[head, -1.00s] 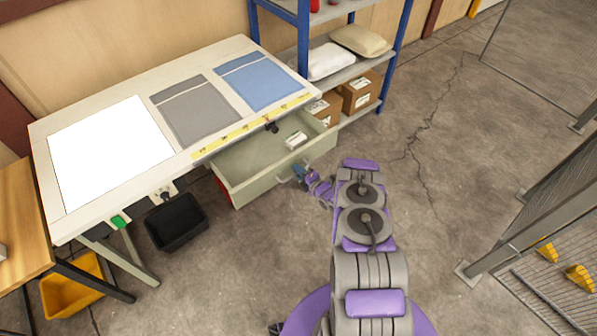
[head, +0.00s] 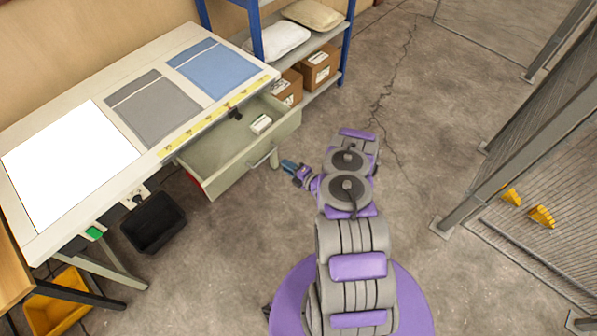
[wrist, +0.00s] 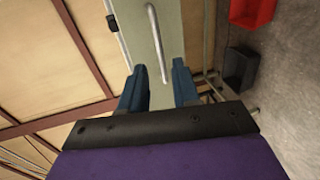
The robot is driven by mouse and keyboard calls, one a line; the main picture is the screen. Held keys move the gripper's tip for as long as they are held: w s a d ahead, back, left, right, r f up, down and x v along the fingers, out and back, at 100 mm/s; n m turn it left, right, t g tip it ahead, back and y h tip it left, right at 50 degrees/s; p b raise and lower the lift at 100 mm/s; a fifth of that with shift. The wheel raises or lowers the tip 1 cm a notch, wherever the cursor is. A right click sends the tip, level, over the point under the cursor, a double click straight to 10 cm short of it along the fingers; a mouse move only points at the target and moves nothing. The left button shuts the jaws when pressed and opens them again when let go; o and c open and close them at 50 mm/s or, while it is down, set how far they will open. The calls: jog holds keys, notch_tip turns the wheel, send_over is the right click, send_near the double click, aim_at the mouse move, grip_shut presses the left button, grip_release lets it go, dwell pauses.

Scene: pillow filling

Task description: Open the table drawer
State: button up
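The table drawer (head: 213,182) is pulled out from under the white worktable (head: 75,107), with its inside exposed. A small white box (head: 261,124) lies in it. The drawer's bar handle (head: 265,157) is on its front face; it also shows in the wrist view (wrist: 157,45), ahead of and between my fingers. My gripper (head: 287,165) is just right of the handle in the head view, with a small gap. In the wrist view my gripper (wrist: 157,72) has its two blue fingers apart and nothing between them.
Grey cloth (head: 152,110) and blue cloth (head: 213,69) lie on the tabletop. A black bin (head: 154,222) and yellow bin (head: 58,305) stand below. A shelf with pillows (head: 276,40) and boxes (head: 320,66) is behind. Floor to the right is clear up to a mesh fence (head: 500,140).

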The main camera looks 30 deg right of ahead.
jog(key=p+v, duration=0.1)
jog(key=v, duration=0.4)
jog(key=shift+s+d, duration=0.1)
jog(key=shift+s, duration=0.25)
jog(key=w+r+m+g+h+b, duration=0.2)
jog(key=w+r+m+g+h, duration=0.15)
jog(key=w+r, duration=0.7)
notch_tip(320, 180, up, 13)
jog(key=s+a+m+g+h+b, duration=0.1)
jog(key=s+a+m+g+h, duration=0.1)
jog(key=a+m+g, duration=0.3)
jog(key=s+a+r+m+g+b, duration=0.15)
jog(key=s+r+m, duration=0.35)
jog(key=s, duration=0.5)
jog(key=s+a+r+m+g, duration=0.2)
jog(key=s+a+r, duration=0.1)
jog(key=s+r, duration=0.55)
jog(key=s+a+r+m+g+b, duration=0.1)
jog(key=s+a+r+m+g, duration=0.1)
jog(key=s, duration=1)
jog(key=s+a+r+m+g, duration=0.2)
jog(key=s+a+m, duration=0.2)
jog(key=s, duration=0.9)
jog(key=shift+s+a+r+b, duration=0.2)
jog(key=shift+a+b, duration=0.15)
jog(key=shift+a, duration=0.1)
